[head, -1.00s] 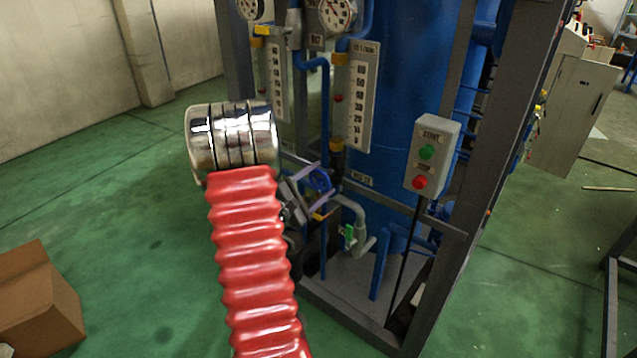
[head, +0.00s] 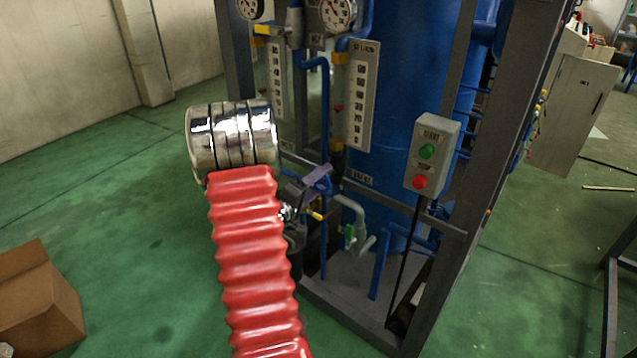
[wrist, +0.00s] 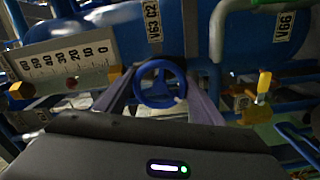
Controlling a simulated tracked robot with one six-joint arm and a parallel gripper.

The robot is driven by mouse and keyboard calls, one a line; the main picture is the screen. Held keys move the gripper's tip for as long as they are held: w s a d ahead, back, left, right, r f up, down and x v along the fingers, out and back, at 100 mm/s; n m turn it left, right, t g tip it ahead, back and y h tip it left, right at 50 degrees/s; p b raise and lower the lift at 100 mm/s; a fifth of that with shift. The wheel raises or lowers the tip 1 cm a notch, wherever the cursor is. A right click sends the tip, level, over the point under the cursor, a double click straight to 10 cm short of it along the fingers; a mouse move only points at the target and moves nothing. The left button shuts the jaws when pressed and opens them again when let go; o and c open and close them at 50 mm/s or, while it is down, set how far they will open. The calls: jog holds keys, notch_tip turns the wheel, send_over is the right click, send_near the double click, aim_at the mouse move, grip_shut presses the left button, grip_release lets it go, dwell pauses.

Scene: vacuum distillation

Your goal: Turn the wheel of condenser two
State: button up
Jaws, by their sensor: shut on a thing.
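The wheel of condenser two is a small blue handwheel with spokes (wrist: 160,88), in the middle of the wrist view below a plate reading V63 C2 (wrist: 152,20). My gripper (wrist: 161,80) is shut on the wheel, with one finger on its left side and one on its right. In the head view my gripper (head: 317,177) is at the front of the blue rig, right of the arm's chrome joint. There its purple finger hides most of the wheel.
A flow scale (wrist: 66,62) is left of the wheel. A yellow valve handle (wrist: 264,86) is to its right. Grey frame posts (head: 450,190) and a switch box (head: 432,153) stand to the right of my gripper. A cardboard box (head: 38,300) lies on the open green floor at left.

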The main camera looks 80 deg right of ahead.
jog(key=shift+f+m, duration=0.2)
jog(key=shift+m, duration=1.4)
jog(key=o, duration=1)
jog(key=shift+o, duration=0.2)
jog(key=shift+a+r, duration=0.1)
jog(key=v, duration=1.3)
jog(key=shift+w+a, duration=0.15)
jog(key=shift+a, duration=0.1)
